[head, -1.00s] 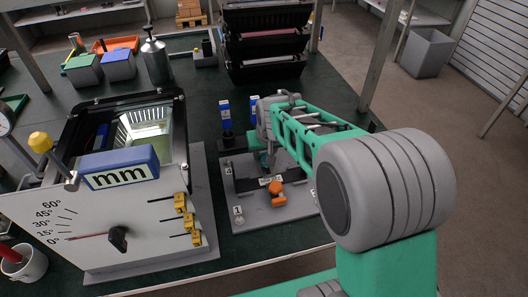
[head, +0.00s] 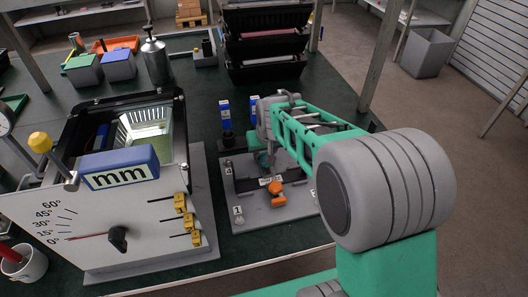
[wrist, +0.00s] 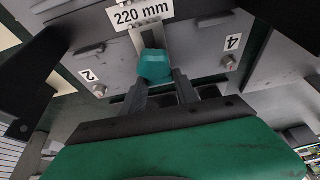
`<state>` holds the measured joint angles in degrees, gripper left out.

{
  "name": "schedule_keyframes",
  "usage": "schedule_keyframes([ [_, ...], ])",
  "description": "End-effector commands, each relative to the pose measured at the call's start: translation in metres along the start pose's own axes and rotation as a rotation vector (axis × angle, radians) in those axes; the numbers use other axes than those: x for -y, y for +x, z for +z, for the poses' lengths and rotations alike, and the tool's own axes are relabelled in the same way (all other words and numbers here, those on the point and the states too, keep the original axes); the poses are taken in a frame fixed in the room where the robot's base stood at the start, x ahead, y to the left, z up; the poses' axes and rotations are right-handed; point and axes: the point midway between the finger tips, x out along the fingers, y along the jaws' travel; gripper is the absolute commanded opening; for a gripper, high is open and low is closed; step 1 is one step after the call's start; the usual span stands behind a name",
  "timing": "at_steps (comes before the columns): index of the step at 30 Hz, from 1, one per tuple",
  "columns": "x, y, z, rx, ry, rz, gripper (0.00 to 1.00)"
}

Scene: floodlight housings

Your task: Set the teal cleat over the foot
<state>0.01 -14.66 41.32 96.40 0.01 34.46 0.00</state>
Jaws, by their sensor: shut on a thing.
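My gripper (wrist: 158,90) is shut on the teal cleat (wrist: 154,66), a small faceted block at the fingertips in the wrist view. The cleat also shows in the head view (head: 263,159), low over the back part of a grey base plate (head: 250,213). In the wrist view a narrow metal strip (wrist: 151,36) runs from beside the cleat toward the "220 mm" label (wrist: 140,15). This strip may be the foot; I cannot tell for sure. Whether the cleat touches it is hidden.
An orange clamp-like part (head: 277,194) stands on the plate in front of my gripper. Numbered studs (wrist: 99,90) are at the plate's corners. The floodlight housing (head: 128,150) with its angle panel is at left. Blue-labelled posts (head: 226,117) stand behind the plate; black bins (head: 264,45) are farther back.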

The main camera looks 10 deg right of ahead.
Motion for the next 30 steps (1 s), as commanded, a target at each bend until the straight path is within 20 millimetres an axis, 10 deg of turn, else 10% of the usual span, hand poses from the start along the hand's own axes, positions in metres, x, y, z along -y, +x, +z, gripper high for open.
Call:
schedule_keyframes([
  [16,0.0007,-0.0017,0.0016,-0.002,-0.001,-0.001,0.0],
  [17,0.0007,-0.0017,0.0016,-0.002,-0.001,-0.001,0.38],
  [30,0.0002,-0.0012,0.0022,-0.001,0.0,0.0,0.58],
])
